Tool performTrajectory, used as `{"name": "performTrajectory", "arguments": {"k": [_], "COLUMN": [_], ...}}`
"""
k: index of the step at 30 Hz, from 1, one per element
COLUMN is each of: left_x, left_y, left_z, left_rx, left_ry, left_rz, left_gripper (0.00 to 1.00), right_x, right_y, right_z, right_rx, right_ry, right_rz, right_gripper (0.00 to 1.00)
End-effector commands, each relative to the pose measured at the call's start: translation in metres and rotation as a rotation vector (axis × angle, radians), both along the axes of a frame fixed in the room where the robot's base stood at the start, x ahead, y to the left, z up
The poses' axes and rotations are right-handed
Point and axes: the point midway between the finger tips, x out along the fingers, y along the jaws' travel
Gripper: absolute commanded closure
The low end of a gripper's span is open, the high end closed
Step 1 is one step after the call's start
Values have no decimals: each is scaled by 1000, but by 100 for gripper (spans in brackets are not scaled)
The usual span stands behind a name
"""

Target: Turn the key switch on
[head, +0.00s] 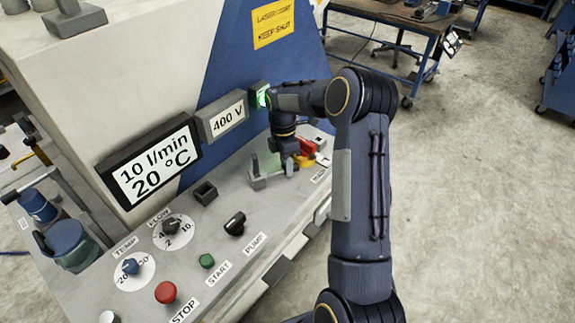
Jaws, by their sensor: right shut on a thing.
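My right gripper (289,166) points down at the far right end of the sloped grey control panel (225,268). It is shut on a small part there, which I take to be the key of the key switch; the fingers hide it, so its angle cannot be told. A grey upright bracket-like part (258,180) stands just left of the fingers. A red and yellow switch (307,150) shows just behind and right of the gripper, partly covered. My left gripper is not in view.
The panel also bears a black pump knob (235,223), green start button (207,261), red stop button (166,292), flow dial (171,231) and temp dial (132,270). Displays read 10 l/min, 20 °C (152,163) and 400 V (226,118). Open floor (470,190) lies right.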

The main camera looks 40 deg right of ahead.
Motion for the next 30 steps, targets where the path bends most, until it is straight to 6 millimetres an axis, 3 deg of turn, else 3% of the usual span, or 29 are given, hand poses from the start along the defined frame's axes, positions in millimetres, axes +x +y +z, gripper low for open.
{"name": "performTrajectory", "arguments": {"k": [17, 18, 21, 30], "left_x": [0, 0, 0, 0], "left_y": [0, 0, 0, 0], "left_z": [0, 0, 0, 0], "left_rx": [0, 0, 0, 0], "left_ry": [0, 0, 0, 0], "left_rz": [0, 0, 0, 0], "left_gripper": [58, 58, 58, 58], "right_x": [3, 3, 3, 2], "right_y": [-1, -1, -1, 0], "right_z": [2, 2, 1, 1], "right_rx": [-2, -2, -2, -1], "right_ry": [-7, -7, -6, -2], "right_rz": [17, 17, 16, 15], "right_gripper": [100, 71, 57, 54]}}
